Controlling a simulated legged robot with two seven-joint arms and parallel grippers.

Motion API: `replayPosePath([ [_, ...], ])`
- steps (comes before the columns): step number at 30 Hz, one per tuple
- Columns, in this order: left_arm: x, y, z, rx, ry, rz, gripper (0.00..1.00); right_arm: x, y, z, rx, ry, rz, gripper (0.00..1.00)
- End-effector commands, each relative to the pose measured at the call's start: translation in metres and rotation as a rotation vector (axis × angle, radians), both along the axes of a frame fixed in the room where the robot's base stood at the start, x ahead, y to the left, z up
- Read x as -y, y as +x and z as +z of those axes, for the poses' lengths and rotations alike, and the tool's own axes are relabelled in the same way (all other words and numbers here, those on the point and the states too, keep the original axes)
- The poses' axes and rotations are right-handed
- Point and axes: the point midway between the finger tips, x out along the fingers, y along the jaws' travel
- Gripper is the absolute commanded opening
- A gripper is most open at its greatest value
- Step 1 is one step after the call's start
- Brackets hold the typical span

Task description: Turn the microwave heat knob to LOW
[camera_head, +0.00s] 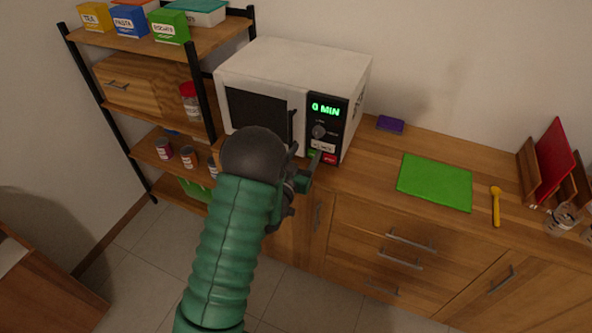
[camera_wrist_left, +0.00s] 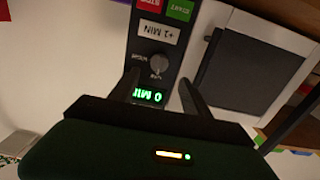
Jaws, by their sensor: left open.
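The white microwave (camera_head: 290,68) stands on the wooden counter against the wall. Its black control panel has a green display (camera_head: 326,109) reading 0 MIN and a grey heat knob (camera_head: 319,131) below it. The knob's exact setting is too small to tell. My left gripper (camera_head: 304,164) is open and empty in front of the panel's lower part; its fingers also show in the left wrist view (camera_wrist_left: 158,84). My right gripper is out of view.
The microwave door handle (camera_head: 292,125) is close to the left gripper. A shelf (camera_head: 205,45) with boxes and jars stands left. A green board (camera_head: 435,182) and purple sponge (camera_head: 390,125) lie right.

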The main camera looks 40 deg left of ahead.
Motion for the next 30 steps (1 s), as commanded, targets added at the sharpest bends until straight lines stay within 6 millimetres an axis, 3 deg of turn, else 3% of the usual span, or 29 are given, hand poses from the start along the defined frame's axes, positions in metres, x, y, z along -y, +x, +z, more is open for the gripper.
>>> replayPosePath([
  [6, 0.014, -0.056, -0.002, -0.003, -0.002, 0.001, 0.56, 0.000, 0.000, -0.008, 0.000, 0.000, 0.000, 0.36],
  [11, 0.019, -0.077, -0.002, -0.003, -0.001, -0.001, 0.56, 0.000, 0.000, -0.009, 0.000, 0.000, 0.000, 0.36],
  [26, 0.020, -0.080, -0.001, -0.004, 0.000, -0.001, 0.56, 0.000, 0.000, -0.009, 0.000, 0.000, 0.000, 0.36],
  [30, 0.030, -0.073, -0.006, -0.094, -0.018, -0.007, 0.56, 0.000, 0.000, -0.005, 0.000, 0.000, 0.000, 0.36],
])
